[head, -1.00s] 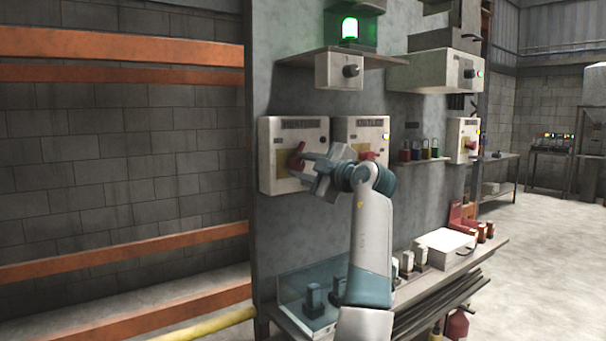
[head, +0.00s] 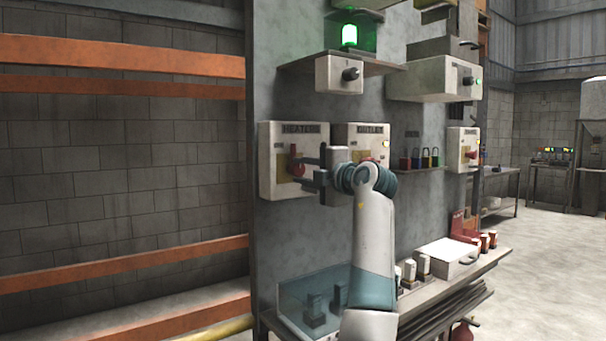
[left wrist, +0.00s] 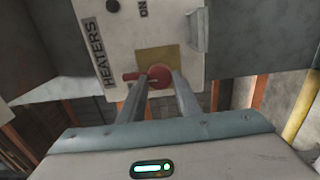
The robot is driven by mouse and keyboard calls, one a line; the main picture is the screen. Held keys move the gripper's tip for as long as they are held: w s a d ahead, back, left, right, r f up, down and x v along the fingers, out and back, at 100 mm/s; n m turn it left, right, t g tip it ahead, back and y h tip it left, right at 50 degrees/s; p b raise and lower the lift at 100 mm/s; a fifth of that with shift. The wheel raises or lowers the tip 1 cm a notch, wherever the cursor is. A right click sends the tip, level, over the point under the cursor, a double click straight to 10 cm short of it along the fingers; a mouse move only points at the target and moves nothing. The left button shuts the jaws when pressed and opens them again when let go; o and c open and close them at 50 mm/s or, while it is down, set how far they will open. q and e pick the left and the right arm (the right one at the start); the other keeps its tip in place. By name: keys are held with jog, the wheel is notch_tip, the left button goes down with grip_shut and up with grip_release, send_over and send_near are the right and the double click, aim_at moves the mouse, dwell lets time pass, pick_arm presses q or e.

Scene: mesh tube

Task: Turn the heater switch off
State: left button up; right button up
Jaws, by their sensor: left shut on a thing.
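The heater switch is a red rotary knob (head: 296,166) on a yellow plate, on the front of the pale HEATERS box (head: 276,184). In the head view its red handle points up. My left gripper (head: 308,171) reaches it from the right, its two fingers one above the other. In the left wrist view the red knob (left wrist: 160,77) sits between the fingertips of my left gripper (left wrist: 158,90), which is shut on it. The handle sticks out to the left there, past one finger. The letters ON show on the box above the knob. My right gripper is out of view.
A second box (head: 372,134) with a yellow light stands close right of the HEATERS box, partly behind my left wrist. A green lamp (head: 349,36) glows on the shelf above. Several coloured padlocks (head: 419,160) hang further right. A bench (head: 420,290) with a clear bin runs below.

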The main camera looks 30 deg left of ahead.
pick_arm(q)
jog(key=shift+r, duration=0.1)
jog(key=o, duration=1.1)
jog(key=shift+c, duration=0.2)
jog(key=shift+s+d, duration=0.2)
jog(key=shift+d, duration=0.35)
jog(key=b+v, duration=0.1)
jog(key=v, duration=1.5)
jog(key=shift+b, duration=0.4)
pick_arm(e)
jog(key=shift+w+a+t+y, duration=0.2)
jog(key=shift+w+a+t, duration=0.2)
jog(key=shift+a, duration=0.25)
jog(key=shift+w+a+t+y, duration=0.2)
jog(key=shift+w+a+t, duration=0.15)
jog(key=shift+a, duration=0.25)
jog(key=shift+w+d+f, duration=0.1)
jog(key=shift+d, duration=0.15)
pick_arm(q)
jog(key=shift+d, duration=0.1)
